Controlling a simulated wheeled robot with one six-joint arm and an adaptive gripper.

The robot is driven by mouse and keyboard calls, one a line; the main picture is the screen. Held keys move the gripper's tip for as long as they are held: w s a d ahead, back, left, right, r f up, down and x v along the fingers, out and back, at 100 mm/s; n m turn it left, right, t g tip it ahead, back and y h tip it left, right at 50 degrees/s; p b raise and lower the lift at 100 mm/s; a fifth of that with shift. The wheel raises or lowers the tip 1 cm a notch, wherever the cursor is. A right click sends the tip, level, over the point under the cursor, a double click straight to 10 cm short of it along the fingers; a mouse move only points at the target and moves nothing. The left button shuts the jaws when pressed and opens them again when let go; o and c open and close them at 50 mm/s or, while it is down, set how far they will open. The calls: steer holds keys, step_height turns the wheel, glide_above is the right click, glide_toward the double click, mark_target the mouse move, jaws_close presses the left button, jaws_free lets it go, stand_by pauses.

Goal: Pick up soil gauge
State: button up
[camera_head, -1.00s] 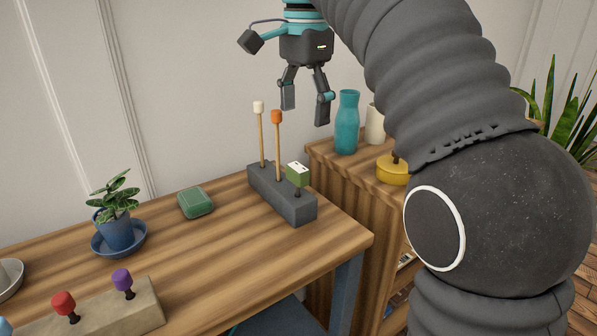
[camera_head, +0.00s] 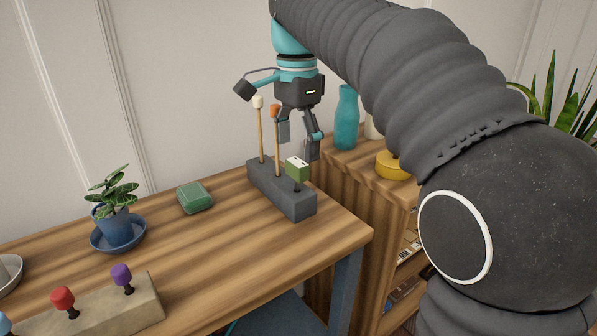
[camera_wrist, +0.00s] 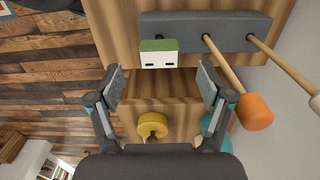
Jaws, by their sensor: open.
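The soil gauge seems to be the small green block with a white top and two dark slots (camera_head: 297,169), upright on a short dark stem in a grey holder (camera_head: 281,192). Two wooden sticks stand in the same holder, one with an orange head (camera_head: 275,112) and one with a white head (camera_head: 258,102). My gripper (camera_head: 299,150) is open and empty, pointing down behind the holder. In the wrist view the green block (camera_wrist: 159,54) lies just beyond my fingertips (camera_wrist: 161,85), roughly centred between them and apart from both. The orange head (camera_wrist: 254,112) is beside my right finger there.
A teal vase (camera_head: 346,120) and a yellow pot (camera_head: 391,165) stand on the shelf behind. A potted plant (camera_head: 114,212), a green box (camera_head: 194,198) and a block with coloured knobs (camera_head: 105,312) are on the table, with bare wood between.

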mark_target(297, 162)
step_height(297, 162, down, 5)
steer(key=shift+f+b, duration=0.15)
steer(key=shift+b, duration=0.35)
steer(key=c, duration=1.3)
